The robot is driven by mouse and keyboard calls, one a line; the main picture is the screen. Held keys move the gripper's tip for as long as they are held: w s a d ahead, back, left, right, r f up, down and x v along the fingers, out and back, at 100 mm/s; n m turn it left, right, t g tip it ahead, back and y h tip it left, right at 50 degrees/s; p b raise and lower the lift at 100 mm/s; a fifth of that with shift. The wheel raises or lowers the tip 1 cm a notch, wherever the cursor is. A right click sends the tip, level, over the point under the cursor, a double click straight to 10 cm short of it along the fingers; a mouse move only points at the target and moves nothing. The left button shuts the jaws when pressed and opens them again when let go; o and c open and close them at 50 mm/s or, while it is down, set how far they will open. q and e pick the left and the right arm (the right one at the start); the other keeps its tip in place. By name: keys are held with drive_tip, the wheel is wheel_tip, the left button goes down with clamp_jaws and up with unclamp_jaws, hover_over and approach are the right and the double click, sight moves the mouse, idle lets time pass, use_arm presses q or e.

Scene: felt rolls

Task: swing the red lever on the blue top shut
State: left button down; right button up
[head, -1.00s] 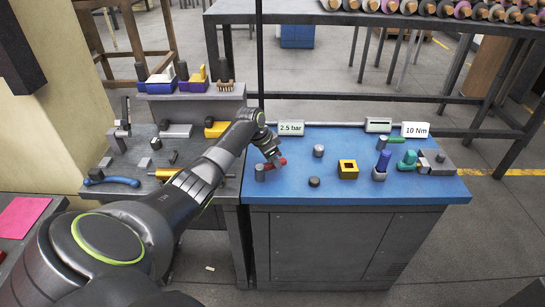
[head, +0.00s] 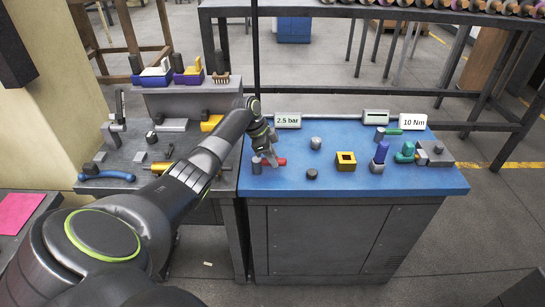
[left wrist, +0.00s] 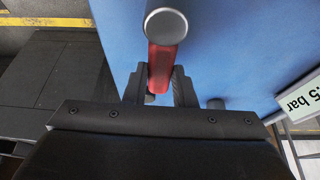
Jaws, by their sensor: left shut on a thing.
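The red lever (head: 280,162) is at the left end of the blue top (head: 330,184), next to an upright grey cylinder (head: 256,168). In the left wrist view the lever (left wrist: 161,68) runs between my fingers, with the round grey cylinder top (left wrist: 166,24) at its far end. My left gripper (head: 267,160) is down at the lever and shut on it; its fingers (left wrist: 160,88) flank the red part in the left wrist view. The fingers hide part of the lever in the head view. My right gripper is out of view.
Also on the blue top are a grey knob (head: 316,143), a dark knob (head: 312,174), a yellow square block (head: 346,162), and a blue-handled piece (head: 380,157). A "2.5 bar" sign (head: 288,121) stands behind the lever. A grey bench (head: 120,170) adjoins on the left.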

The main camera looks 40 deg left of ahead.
use_arm(q)
drive_tip(key=c, duration=1.2)
unclamp_jaws()
drive_tip(key=b+v, duration=0.3)
drive_tip(key=v, duration=1.4)
drive_tip(key=shift+r, duration=0.3)
